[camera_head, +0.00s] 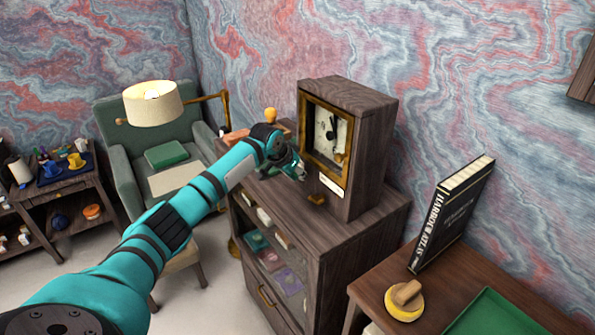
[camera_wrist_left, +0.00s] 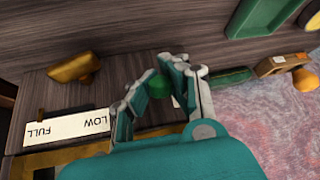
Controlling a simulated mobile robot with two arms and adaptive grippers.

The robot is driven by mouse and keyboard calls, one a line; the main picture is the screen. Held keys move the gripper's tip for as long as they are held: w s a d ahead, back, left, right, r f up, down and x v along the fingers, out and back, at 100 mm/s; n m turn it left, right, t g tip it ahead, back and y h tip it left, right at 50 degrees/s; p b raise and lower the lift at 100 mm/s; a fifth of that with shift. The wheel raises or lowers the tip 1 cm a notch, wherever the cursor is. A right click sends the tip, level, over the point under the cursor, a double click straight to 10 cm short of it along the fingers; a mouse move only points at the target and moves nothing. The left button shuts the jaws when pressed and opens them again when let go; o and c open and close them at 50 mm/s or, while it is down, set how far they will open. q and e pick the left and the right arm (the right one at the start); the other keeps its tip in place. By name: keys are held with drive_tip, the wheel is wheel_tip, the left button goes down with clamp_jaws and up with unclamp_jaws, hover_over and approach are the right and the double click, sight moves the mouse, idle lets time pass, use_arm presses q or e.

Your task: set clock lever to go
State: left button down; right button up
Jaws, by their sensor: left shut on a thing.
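The clock (camera_head: 363,150) is a tall dark wood case with a brass-framed dial (camera_head: 326,135), standing on a wooden cabinet. A pale label (camera_head: 331,184) is on its lower front; the left wrist view shows it upside down, reading FULL and LOW (camera_wrist_left: 68,128). A small brass piece (camera_head: 317,199) projects near the case's base and also shows in the wrist view (camera_wrist_left: 75,67). My left gripper (camera_head: 297,170) is in front of the clock's left side, below the dial. In the wrist view its fingers (camera_wrist_left: 178,80) are closed around a small green piece (camera_wrist_left: 185,94), partly hidden.
The cabinet (camera_head: 370,240) has shelves with small items beneath the clock. A desk at right holds an upright black book (camera_head: 452,215), a yellow round object (camera_head: 404,303) and a green tray (camera_head: 495,315). A green armchair (camera_head: 120,150) and lamp (camera_head: 153,103) stand behind my left arm.

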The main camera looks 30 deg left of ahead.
use_arm(q)
drive_tip(key=shift+a+r, duration=0.1)
drive_tip(key=shift+r, duration=0.1)
drive_tip(key=c, duration=1.2)
unclamp_jaws()
drive_tip(key=shift+s+r, duration=0.1)
drive_tip(key=shift+s, duration=0.05)
drive_tip(key=v, duration=1.2)
drive_tip(key=shift+f, duration=0.2)
